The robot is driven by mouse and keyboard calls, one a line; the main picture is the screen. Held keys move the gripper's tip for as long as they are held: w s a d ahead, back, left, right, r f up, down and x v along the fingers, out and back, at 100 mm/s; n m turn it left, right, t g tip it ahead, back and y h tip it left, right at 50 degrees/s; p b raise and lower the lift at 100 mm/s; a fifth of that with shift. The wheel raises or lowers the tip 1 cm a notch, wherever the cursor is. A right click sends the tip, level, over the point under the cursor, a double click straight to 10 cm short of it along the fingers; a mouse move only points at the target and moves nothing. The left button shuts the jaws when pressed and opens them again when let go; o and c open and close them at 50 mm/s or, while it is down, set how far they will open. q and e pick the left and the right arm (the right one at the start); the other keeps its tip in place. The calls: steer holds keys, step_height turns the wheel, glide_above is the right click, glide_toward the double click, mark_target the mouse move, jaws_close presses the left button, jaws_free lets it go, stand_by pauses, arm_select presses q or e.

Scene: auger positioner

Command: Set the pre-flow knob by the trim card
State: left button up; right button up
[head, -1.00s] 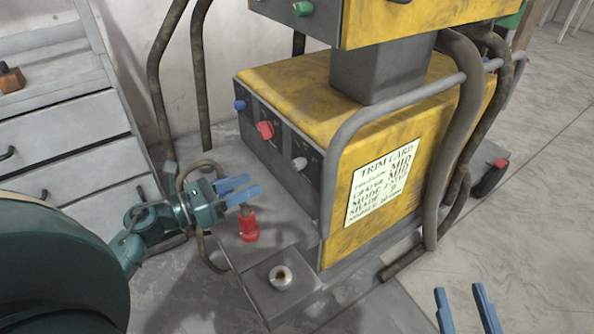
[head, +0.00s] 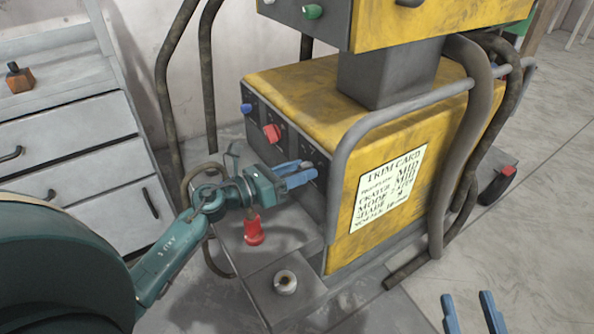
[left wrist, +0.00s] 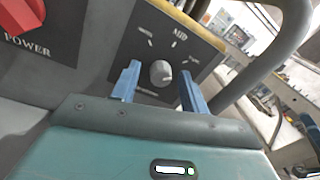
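A pale round knob (left wrist: 160,74) sits on a dark dial plate (left wrist: 165,45) with MID printed at the top; the smaller labels are hard to read. My left gripper (head: 308,173) is at the panel with its fingers open. In the left wrist view its fingers stand on either side of the knob, with gaps visible. In the head view the gripper hides this knob. I cannot tell the knob's setting. The trim card (head: 390,188) on the yellow side panel shows MID on its upper lines and MODE 2-STEP below. My right gripper (head: 472,312) is open and empty at the bottom right.
A red knob (head: 271,133) and a blue knob (head: 246,108) are further along the panel. A red object (head: 253,232) stands on the grey base below my left gripper. A grey tube rail (head: 345,150) bends around the panel's right edge.

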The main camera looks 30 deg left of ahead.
arm_select(q)
jaws_close()
